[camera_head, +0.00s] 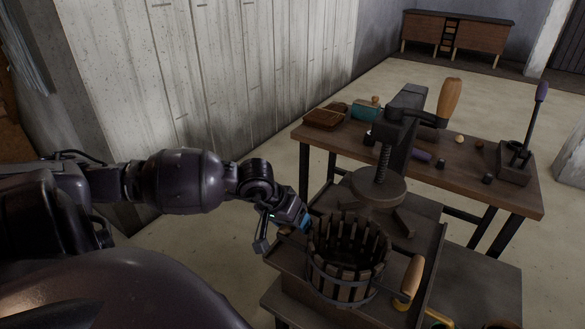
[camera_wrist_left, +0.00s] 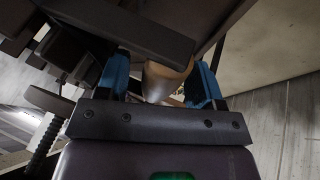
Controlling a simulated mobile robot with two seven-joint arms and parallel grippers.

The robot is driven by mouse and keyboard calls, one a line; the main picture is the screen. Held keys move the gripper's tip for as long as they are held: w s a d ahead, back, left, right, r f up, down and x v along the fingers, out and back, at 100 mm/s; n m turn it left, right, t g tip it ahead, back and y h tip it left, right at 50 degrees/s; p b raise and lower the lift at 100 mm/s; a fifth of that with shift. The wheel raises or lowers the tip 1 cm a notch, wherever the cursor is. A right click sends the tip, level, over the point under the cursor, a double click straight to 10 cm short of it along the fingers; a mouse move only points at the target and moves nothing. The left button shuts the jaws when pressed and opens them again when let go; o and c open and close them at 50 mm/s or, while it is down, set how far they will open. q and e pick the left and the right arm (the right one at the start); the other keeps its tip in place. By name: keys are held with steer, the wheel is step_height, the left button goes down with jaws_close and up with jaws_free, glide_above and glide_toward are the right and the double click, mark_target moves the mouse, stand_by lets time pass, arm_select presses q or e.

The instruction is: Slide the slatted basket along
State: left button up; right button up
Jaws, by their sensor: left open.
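The slatted basket (camera_head: 345,262), of dark upright slats with a metal band, stands on the press bed. A light wooden handle (camera_head: 410,277) sticks out at its right side. My left gripper (camera_head: 304,222) is at the basket's upper left side. In the left wrist view its blue fingertips (camera_wrist_left: 162,82) are open, with a tan wooden piece (camera_wrist_left: 168,78) between them, apparently a handle. I cannot tell whether the fingers touch it. A dark bar (camera_wrist_left: 120,25) crosses in front of it. My right gripper is not in view.
The press screw and round plate (camera_head: 377,187) stand just behind the basket. A wooden table (camera_head: 460,180) behind holds a teal pot (camera_head: 366,111), a brown tray (camera_head: 324,117) and a lever tool (camera_head: 518,155). A low side rail (camera_head: 432,265) edges the press bed on the right.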

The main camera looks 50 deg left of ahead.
arm_select(q)
steer(key=p+v, duration=0.2)
steer(key=v, duration=0.9)
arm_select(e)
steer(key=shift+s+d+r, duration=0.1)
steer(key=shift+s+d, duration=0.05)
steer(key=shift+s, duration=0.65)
arm_select(q)
steer(key=shift+w, duration=0.1)
